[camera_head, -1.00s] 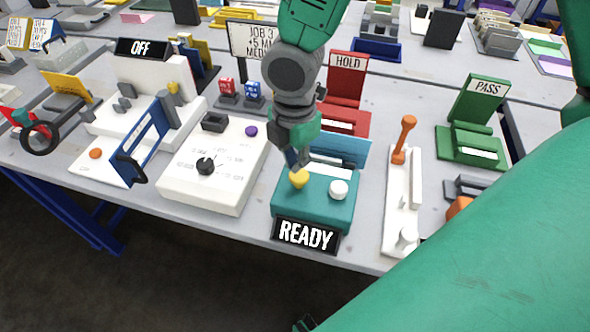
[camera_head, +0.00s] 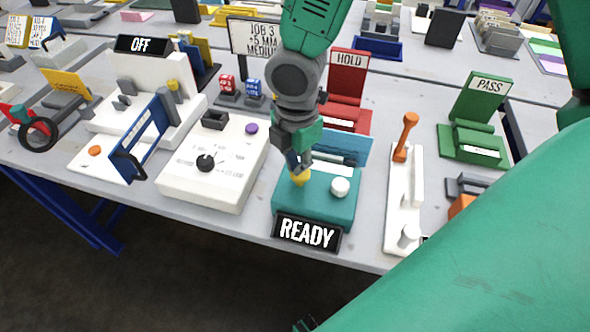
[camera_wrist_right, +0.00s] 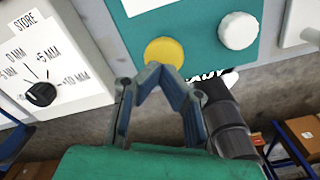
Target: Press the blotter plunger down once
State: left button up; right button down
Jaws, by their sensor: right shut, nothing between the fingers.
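A teal box (camera_head: 318,205) with a black READY sign (camera_head: 306,232) stands at the table's front edge. On its top are a yellow round knob (camera_head: 300,181) at the left and a white knob (camera_head: 340,187) at the right. No label here names the blotter plunger. My right gripper (camera_head: 299,168) points down at the yellow knob and partly hides it. In the wrist view the shut, empty fingertips (camera_wrist_right: 157,70) overlap the near edge of the yellow knob (camera_wrist_right: 164,51); I cannot tell whether they touch. The white knob (camera_wrist_right: 238,30) is clear of them. My left gripper is not in view.
A white dial box (camera_head: 215,165) stands left of the teal box. A white base with an orange lever (camera_head: 405,135) stands to the right. A red HOLD stand (camera_head: 347,88) is behind. My green arm covers the right front.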

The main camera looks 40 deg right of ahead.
jog(key=shift+d+f, duration=0.75)
jog(key=shift+d, duration=0.05)
jog(key=shift+a+f+b, duration=0.4)
jog(key=shift+a+b, duration=0.15)
jog(key=shift+a, duration=0.1)
jog(key=shift+d+f, duration=0.2)
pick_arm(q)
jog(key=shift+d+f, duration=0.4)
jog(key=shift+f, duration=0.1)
pick_arm(e)
jog(key=shift+d, duration=0.2)
jog(key=shift+a+r+p, duration=0.1)
jog(key=shift+r+p, duration=0.25)
notch_tip(320, 180, up, 6)
jog(key=p, duration=0.7)
jog(key=shift+r, duration=0.25)
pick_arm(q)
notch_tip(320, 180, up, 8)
